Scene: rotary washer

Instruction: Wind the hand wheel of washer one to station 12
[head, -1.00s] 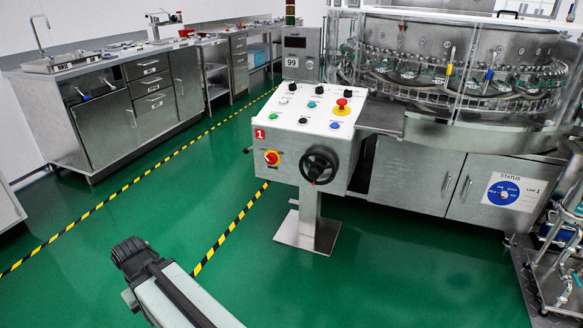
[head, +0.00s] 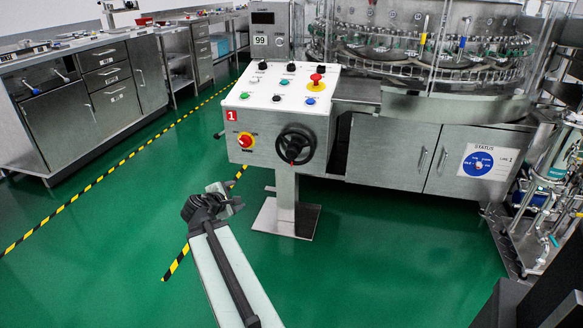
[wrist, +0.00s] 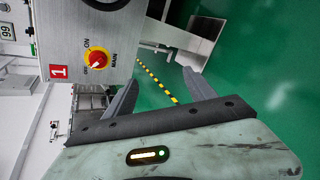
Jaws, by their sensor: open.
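The black hand wheel (head: 295,145) is on the front face of the grey console (head: 262,158) marked with a red 1. A small red mark shows low on the wheel. In the wrist view only part of the wheel (wrist: 106,3) shows at the top edge. My gripper (head: 226,196) is in front of the console, below and left of the wheel, apart from it. In the wrist view its two dark fingers (wrist: 160,88) are spread, with nothing between them.
A red and yellow main switch (head: 245,140) sits left of the wheel. Push buttons and a red emergency stop (head: 317,79) are on the sloped top. The pedestal foot (head: 286,218) stands on green floor. A pipework cart (head: 545,185) stands at right. Floor ahead is clear.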

